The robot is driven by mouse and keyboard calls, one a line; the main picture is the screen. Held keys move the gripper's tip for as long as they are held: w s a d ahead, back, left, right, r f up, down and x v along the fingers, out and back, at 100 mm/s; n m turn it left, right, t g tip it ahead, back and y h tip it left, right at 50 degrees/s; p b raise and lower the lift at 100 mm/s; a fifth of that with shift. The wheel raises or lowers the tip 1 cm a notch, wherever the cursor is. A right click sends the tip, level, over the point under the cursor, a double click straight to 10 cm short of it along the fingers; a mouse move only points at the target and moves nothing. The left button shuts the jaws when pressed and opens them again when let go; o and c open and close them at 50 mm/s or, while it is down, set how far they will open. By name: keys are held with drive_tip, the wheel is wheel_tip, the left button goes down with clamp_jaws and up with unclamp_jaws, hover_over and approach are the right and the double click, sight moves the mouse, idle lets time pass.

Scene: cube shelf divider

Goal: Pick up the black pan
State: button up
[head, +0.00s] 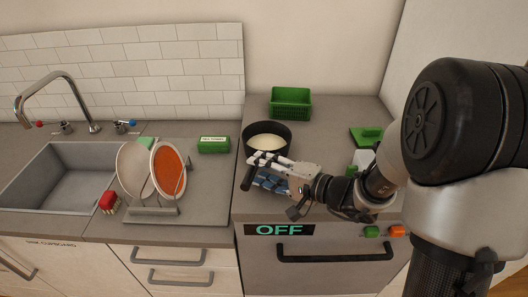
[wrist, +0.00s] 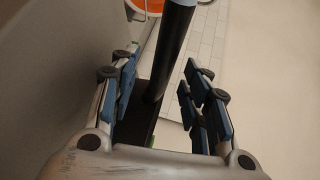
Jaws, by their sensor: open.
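The black pan (head: 285,143) stands on the counter above the oven front, with something pale inside it. Its black handle (head: 246,181) points toward the front and shows past the fingertips. My gripper (head: 256,170) is at the front of the pan, with its fingers lying sideways and one above the other in the head view. In the wrist view, my gripper (wrist: 158,85) is open, and the dark handle (wrist: 172,48) passes between its two fingers. A gap shows to the right finger. The fingers hide part of the handle and the pan's front.
A green basket (head: 290,103) stands behind the pan. A green box (head: 213,145) is to its left, beside a dish rack (head: 155,211) with plates. Green items (head: 366,135) are at the right, partly behind my arm. The sink (head: 72,180) is far left.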

drive_tip(key=shift+w+a+f, duration=0.1)
drive_tip(key=shift+w+a, duration=0.15)
drive_tip(key=shift+a, duration=0.05)
drive_tip(key=shift+c, duration=0.2)
clamp_jaws()
idle(0.3)
